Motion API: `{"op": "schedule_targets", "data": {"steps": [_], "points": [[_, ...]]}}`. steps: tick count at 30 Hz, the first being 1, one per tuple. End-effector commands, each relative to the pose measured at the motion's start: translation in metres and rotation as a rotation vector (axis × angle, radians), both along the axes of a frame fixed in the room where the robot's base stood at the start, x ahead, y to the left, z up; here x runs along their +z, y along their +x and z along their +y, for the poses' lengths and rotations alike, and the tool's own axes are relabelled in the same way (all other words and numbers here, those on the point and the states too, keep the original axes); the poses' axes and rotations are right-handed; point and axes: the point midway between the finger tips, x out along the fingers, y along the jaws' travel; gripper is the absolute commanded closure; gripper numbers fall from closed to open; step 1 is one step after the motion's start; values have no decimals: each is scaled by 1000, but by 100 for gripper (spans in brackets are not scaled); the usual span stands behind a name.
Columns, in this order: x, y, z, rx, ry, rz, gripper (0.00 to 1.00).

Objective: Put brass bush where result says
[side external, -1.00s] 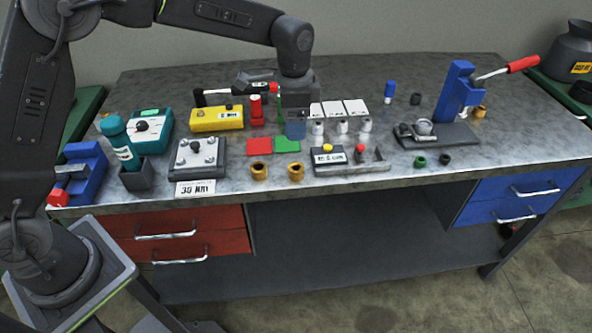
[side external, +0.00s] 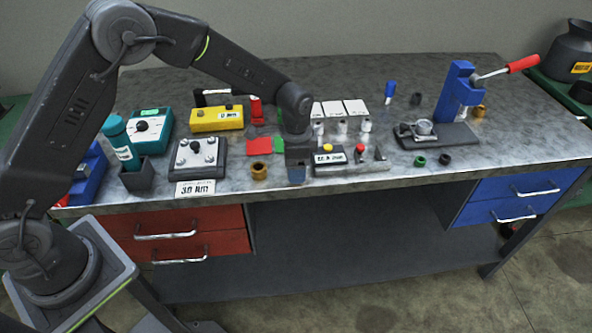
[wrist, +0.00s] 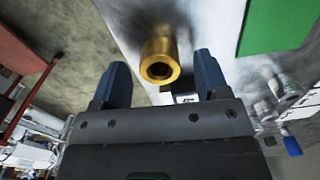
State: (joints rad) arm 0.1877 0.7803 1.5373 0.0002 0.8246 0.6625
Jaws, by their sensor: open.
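My gripper (side external: 296,176) is open and points down at the bench's front edge, left of the small gauge (side external: 330,157). In the wrist view a brass bush (wrist: 160,58) stands between the open fingers (wrist: 160,72), its bored end showing; I cannot tell whether the fingers touch it. In the side view my gripper hides this bush. Another brass bush (side external: 259,171) stands just to the left. A red pad (side external: 259,146) lies behind it. A green pad (wrist: 276,28), mostly hidden by my gripper in the side view, lies beside the red one. The gauge's display is too small to read surely.
A grey block with knobs (side external: 198,155) and a card reading about 30 mm (side external: 195,188) lie left. A yellow box (side external: 216,117) is behind. White cards and metal bushes (side external: 342,125) stand back right. A blue lever press (side external: 455,92) stands at the right.

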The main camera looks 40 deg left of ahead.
Motion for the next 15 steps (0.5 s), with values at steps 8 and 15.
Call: {"op": "schedule_targets", "data": {"steps": [8, 15], "points": [[-13, 0, 0, 1, 1, -1, 31], [-13, 0, 0, 0, 1, -1, 45]]}}
